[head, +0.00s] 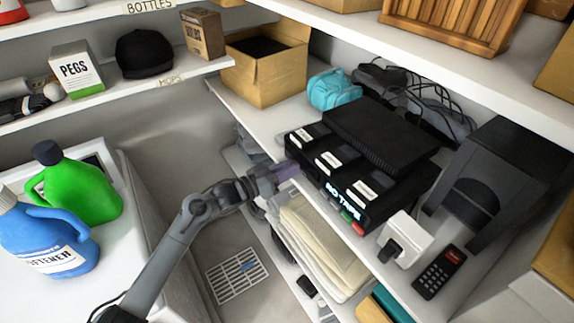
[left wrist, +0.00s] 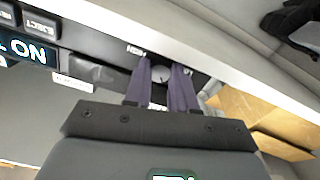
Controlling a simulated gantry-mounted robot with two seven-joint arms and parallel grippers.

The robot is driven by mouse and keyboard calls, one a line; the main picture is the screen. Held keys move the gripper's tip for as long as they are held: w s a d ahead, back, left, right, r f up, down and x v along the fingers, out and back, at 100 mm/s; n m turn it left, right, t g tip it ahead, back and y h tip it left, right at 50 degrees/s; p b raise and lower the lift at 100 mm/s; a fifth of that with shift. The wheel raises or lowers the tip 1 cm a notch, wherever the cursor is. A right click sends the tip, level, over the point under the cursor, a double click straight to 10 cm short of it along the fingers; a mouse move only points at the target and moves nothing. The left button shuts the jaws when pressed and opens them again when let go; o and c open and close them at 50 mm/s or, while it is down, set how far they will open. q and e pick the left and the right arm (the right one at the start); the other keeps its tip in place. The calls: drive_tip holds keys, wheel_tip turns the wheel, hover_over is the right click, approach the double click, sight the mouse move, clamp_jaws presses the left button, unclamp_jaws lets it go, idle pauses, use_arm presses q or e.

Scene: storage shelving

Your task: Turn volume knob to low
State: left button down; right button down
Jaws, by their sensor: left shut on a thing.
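The volume knob (left wrist: 162,74) is a small dark grey round knob on a black front panel. In the left wrist view it sits between my two purple fingers, beside an upside-down label (left wrist: 136,50) that seems to read HIGH. My left gripper (left wrist: 161,85) is shut on the knob. In the head view my left gripper (head: 286,171) reaches the left end of the black tape deck (head: 310,168) on the shelf, and hides the knob there. The knob's exact setting is too small to tell. My right gripper is not in view.
A white box with a black switch (head: 401,240) and a black remote (head: 440,271) lie right of the deck. A cardboard box (head: 275,75) stands behind. Folded cream cloths (head: 318,240) lie on the shelf below. Green (head: 80,190) and blue (head: 50,240) jugs stand at left.

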use_arm(q)
drive_tip(key=c, duration=0.9)
unclamp_jaws()
drive_tip(key=shift+b+v, duration=0.9)
drive_tip(key=shift+v, duration=4.5)
